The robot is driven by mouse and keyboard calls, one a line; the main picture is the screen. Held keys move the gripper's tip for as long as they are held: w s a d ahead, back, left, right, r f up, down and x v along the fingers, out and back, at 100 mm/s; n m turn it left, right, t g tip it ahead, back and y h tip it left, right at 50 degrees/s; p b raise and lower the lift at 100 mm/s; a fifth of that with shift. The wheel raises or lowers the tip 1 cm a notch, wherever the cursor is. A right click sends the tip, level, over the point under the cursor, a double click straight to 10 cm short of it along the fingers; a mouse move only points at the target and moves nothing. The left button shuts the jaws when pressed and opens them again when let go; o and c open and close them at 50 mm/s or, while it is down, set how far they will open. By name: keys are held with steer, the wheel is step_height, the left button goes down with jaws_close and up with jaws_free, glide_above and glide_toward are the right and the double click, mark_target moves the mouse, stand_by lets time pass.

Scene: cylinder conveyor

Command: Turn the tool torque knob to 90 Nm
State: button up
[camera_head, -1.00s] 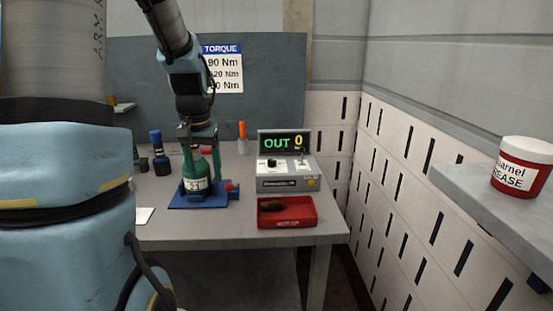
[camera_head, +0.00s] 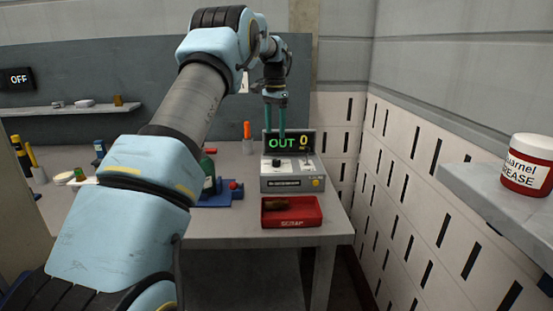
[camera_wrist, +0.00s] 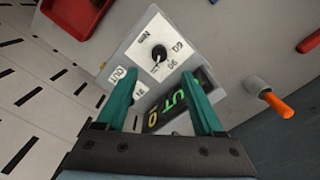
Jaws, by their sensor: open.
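The grey torque box (camera_head: 290,184) stands on the table with a black knob (camera_head: 277,163) on its top. In the wrist view the black knob (camera_wrist: 158,52) sits on a white dial plate with "Nm", "60" and "90" printed around it. The setting it points to is too small to read surely. The display (camera_head: 288,142) behind shows "OUT 0". My gripper (camera_head: 276,138) points down above the back of the box. Its green fingers are apart and empty; in the wrist view the gripper (camera_wrist: 158,74) has its tips on either side below the knob, not visibly touching it.
A red scrap tray (camera_head: 306,219) with a brown piece lies in front of the box. An orange-handled tool (camera_head: 247,130) stands in a cup behind left. A slotted wall is at right.

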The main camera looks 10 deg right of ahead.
mark_target(277, 160)
steer(key=f+p, duration=0.1)
steer(key=f, duration=0.2)
steer(key=f+p, duration=0.1)
steer(key=f, duration=0.3)
steer(key=f+p, duration=0.1)
steer(key=f, duration=0.2)
steer(key=shift+d+f, duration=0.25)
steer(key=shift+f, duration=0.1)
jaws_close()
